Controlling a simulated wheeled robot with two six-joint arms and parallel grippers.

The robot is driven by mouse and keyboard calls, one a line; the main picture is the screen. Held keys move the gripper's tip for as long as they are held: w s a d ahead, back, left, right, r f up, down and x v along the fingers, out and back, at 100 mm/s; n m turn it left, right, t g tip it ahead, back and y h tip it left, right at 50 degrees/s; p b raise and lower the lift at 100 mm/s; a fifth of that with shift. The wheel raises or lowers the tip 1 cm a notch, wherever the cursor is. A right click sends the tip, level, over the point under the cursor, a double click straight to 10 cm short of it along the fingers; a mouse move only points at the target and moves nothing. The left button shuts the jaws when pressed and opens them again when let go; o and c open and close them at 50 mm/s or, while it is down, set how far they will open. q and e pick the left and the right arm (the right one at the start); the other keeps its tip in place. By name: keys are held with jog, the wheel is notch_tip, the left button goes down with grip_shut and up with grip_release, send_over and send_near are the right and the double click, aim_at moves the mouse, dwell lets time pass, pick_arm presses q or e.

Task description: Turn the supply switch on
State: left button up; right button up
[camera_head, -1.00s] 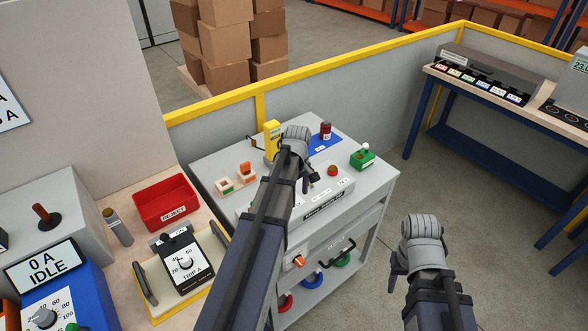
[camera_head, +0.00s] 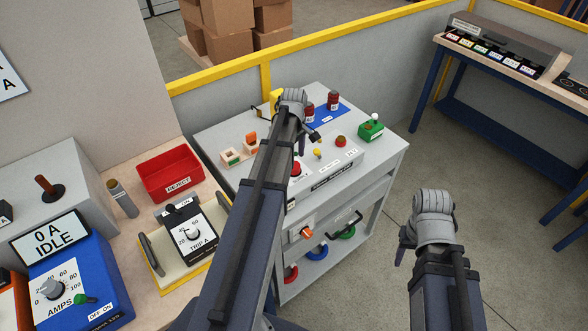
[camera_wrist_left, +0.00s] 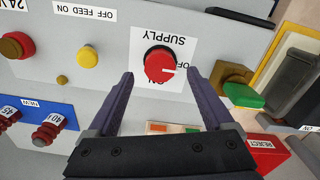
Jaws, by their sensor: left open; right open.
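The supply switch (camera_wrist_left: 160,66) is a round red knob on a white label reading SUPPLY, upside down in the left wrist view. Its white mark points toward the letters OF, partly hidden by a finger. In the head view the red knob (camera_head: 296,168) shows beside my left arm on the grey bench panel. My left gripper (camera_wrist_left: 160,72) is open, with a fingertip on each side of the knob in the picture; gaps show on both sides. How deep the fingers reach I cannot tell. My right gripper (camera_head: 404,246) is open, off the bench's right side.
A yellow button (camera_wrist_left: 62,80) and a red button (camera_wrist_left: 16,46) sit beside the switch. An orange and green part (camera_wrist_left: 238,92) lies on the other side. A red reject tray (camera_head: 170,172) and a trip meter (camera_head: 190,232) stand left. Floor is clear at right.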

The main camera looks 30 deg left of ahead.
aim_at(294, 168)
pick_arm(q)
notch_tip(294, 168, down, 4)
jog(key=b, duration=0.2)
jog(key=shift+r+b, duration=0.2)
jog(key=shift+b, duration=0.1)
grip_shut()
dwell(0.4)
